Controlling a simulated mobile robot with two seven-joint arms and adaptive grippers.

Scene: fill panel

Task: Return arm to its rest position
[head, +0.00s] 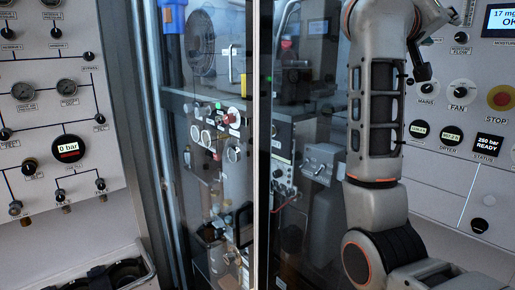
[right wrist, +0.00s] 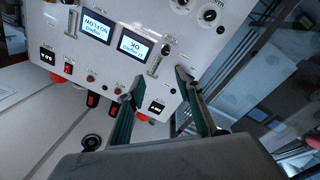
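My right arm (head: 380,110) rises at the right of the head view, in front of the right panel. Its wrist bends over at the top edge. A dark part of my right gripper (head: 420,62) hangs beside the panel; the rest is hidden or out of frame. In the right wrist view my right gripper (right wrist: 158,80) has its two fingers spread wide with nothing between them. The panel face (right wrist: 185,55), seen upside down, lies beyond the fingertips. I cannot tell whether a fingertip touches it. My left gripper is not in view.
The right panel carries a red stop button (head: 501,97), a fan knob (head: 461,93) and a status display (head: 488,146). The left panel has gauges, valves and a 0 bar display (head: 68,148). A glass cabinet (head: 215,130) with a metal frame stands between. A tray (head: 100,268) sits low left.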

